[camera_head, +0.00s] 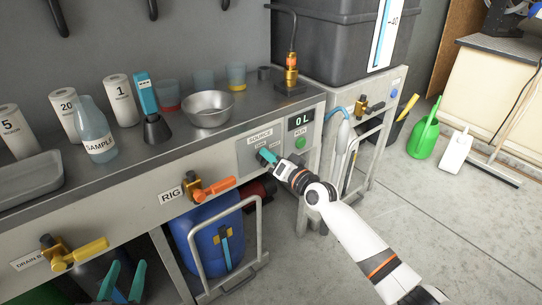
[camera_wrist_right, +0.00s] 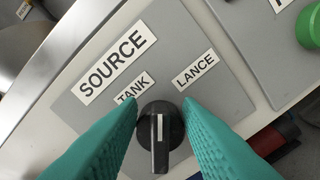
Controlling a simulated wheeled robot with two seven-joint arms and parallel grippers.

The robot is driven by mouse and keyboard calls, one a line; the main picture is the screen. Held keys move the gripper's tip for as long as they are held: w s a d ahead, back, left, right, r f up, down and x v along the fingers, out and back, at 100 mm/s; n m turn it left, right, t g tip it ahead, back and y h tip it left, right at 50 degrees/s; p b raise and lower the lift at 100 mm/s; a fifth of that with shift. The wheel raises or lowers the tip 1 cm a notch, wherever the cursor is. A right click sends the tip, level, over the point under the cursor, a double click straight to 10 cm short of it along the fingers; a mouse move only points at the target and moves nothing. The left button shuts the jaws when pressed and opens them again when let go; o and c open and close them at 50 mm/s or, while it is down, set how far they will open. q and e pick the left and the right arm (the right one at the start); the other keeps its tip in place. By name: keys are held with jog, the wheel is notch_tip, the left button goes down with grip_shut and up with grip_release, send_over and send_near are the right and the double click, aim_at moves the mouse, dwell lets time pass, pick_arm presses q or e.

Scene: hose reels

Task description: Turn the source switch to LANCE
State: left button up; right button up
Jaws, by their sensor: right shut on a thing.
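The source switch (camera_wrist_right: 160,138) is a black knob with a white pointer line, set in a grey panel marked SOURCE (camera_wrist_right: 112,68). In the right wrist view the line points straight up, between the TANK label (camera_wrist_right: 134,86) and the LANCE label (camera_wrist_right: 195,70). My right gripper (camera_wrist_right: 161,112) has its teal fingers on both sides of the knob, closed on it. In the head view my right gripper (camera_head: 268,157) is at the panel and hides the knob. My left gripper (camera_head: 123,282) is at the bottom left, its fingers apart and empty.
A display (camera_head: 300,120) reads 0 L above a green button (camera_head: 300,143). A steel bowl (camera_head: 208,108) stands on the counter above. An orange-handled RIG valve (camera_head: 212,188) sits left of the panel, and a yellow-handled valve (camera_head: 78,254) sits further left. A blue drum (camera_head: 212,235) stands below.

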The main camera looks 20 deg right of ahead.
jog(key=m, duration=0.5)
jog(key=shift+w+d+f+m, duration=0.1)
jog(key=shift+d+f+m, duration=0.15)
jog(key=shift+f+m, duration=0.1)
dwell(0.5)
jog(key=o, duration=1)
jog(key=shift+c, duration=0.2)
pick_arm(q)
jog(key=s+a+f+g+y+p, duration=0.1)
jog(key=s+a+f+g+p, duration=0.1)
jog(key=f+g, duration=0.3)
notch_tip(320, 180, down, 2)
jog(key=shift+s+f+g+y, duration=0.2)
jog(key=shift+s+g+y, duration=0.1)
jog(key=shift+s, duration=0.25)
pick_arm(e)
jog(key=v, duration=1.2)
